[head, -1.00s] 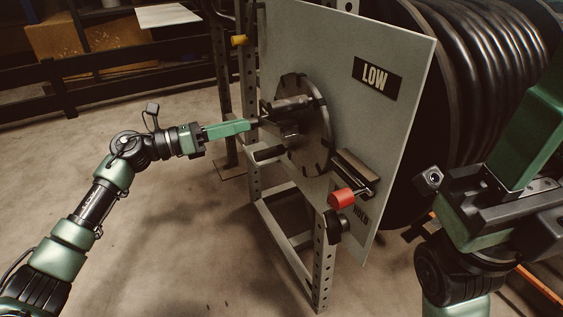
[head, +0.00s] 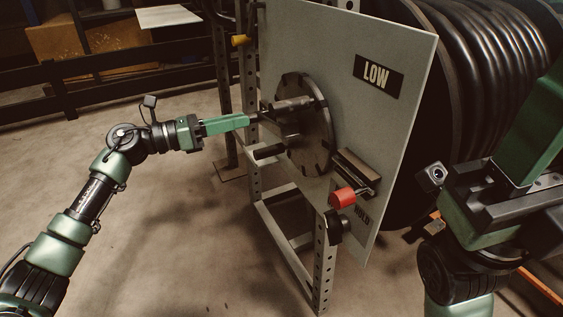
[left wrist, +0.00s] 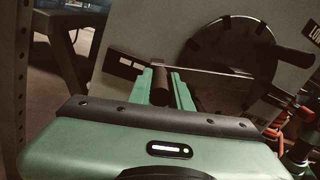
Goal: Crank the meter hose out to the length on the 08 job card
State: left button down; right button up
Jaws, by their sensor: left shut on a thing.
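My left gripper (head: 256,117) reaches in from the left. Its green fingers are shut on a dark crank handle, which also shows between the fingers in the left wrist view (left wrist: 160,86). The handle stands out in front of the round dark crank disc (head: 319,135) on the grey panel (head: 335,50). The black hose (head: 490,60) is wound on a big reel behind the panel. My right gripper (head: 530,125) is at the right, close to the camera; its fingertips are not clear. No 08 job card can be made out.
A red-knobbed lever (head: 343,197) sticks out low on the panel by a HOLD label (head: 362,213). A LOW label (head: 377,74) is higher up. A perforated metal frame (head: 322,265) carries the panel. The floor (head: 170,220) at the left is clear.

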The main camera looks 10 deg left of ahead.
pick_arm(q)
jog(key=shift+w+a+r, duration=0.15)
jog(key=shift+r, duration=0.4)
jog(key=c, duration=1.2)
grip_release()
jog(key=shift+f, duration=0.1)
jog(key=shift+f, duration=0.15)
